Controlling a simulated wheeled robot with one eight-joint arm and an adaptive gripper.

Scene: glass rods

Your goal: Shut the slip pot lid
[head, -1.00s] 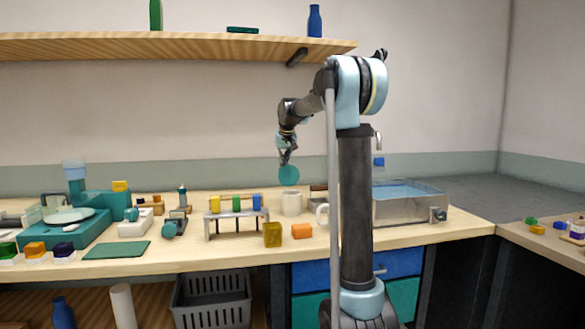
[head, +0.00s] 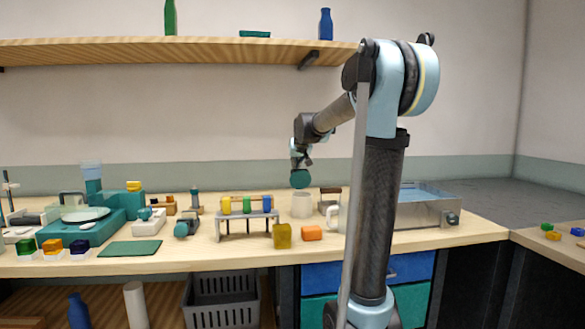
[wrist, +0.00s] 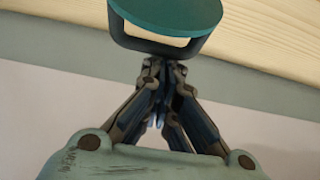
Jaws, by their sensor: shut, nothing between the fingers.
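The slip pot (head: 302,206) is a pale pot on the bench. Its lid (head: 299,179) is a round teal disc, raised well off the level and standing open above the pot. In the wrist view the teal lid (wrist: 180,12) fills the top, with a dark loop-like part below it. My gripper (head: 300,166) is just above the lid in the head view. In the wrist view my gripper (wrist: 158,65) has its fingers together and empty, close to the dark loop. I cannot tell whether they touch it. The lid's hinge is not clear.
A metal basin (head: 425,208) lies further right.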

